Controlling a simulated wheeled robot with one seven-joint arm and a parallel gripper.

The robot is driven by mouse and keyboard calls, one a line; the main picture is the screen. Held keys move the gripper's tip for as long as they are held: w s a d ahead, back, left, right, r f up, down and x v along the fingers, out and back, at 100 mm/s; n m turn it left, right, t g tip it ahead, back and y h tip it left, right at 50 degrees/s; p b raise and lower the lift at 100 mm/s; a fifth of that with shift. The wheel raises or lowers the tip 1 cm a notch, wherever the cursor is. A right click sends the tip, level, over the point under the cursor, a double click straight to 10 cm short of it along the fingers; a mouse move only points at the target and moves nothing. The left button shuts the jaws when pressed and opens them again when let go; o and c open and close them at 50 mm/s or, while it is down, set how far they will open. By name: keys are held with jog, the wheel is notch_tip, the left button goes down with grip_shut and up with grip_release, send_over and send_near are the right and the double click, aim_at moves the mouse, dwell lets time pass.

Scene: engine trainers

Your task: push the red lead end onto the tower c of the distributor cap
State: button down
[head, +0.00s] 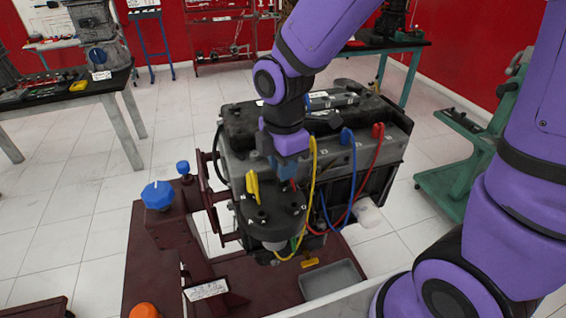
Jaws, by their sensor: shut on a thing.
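The black distributor cap (268,218) sits at the front of the engine, with short towers and small white letters on top. A yellow lead end (253,188) stands upright at its left side. My gripper (288,176) points down over the back right of the cap, shut on the red lead end (292,185). Only a bit of red shows below the fingers. The red lead (364,190) loops from a red boot (378,130) on the engine. I cannot tell whether the red end touches tower c; the fingers and yellow lead cover that area.
The engine (350,150) stands on a dark red stand (150,270). A blue boot (347,137) and yellow lead (313,170) hang close to my gripper's right. A blue knob (158,195) is left, a grey tray (330,280) below.

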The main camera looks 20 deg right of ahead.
jog(key=shift+f, duration=0.8)
dwell(1.1)
notch_tip(320, 180, up, 4)
jog(key=m, duration=0.5)
jog(key=shift+f+m, duration=0.15)
jog(key=shift+m, duration=0.25)
jog(key=shift+r+m, duration=0.9)
jog(key=shift+m, duration=0.5)
jog(key=shift+r+m, duration=0.9)
jog(key=shift+m, duration=0.5)
jog(key=shift+f, duration=0.15)
jog(key=shift+f, duration=2.6)
jog(key=shift+f, duration=0.75)
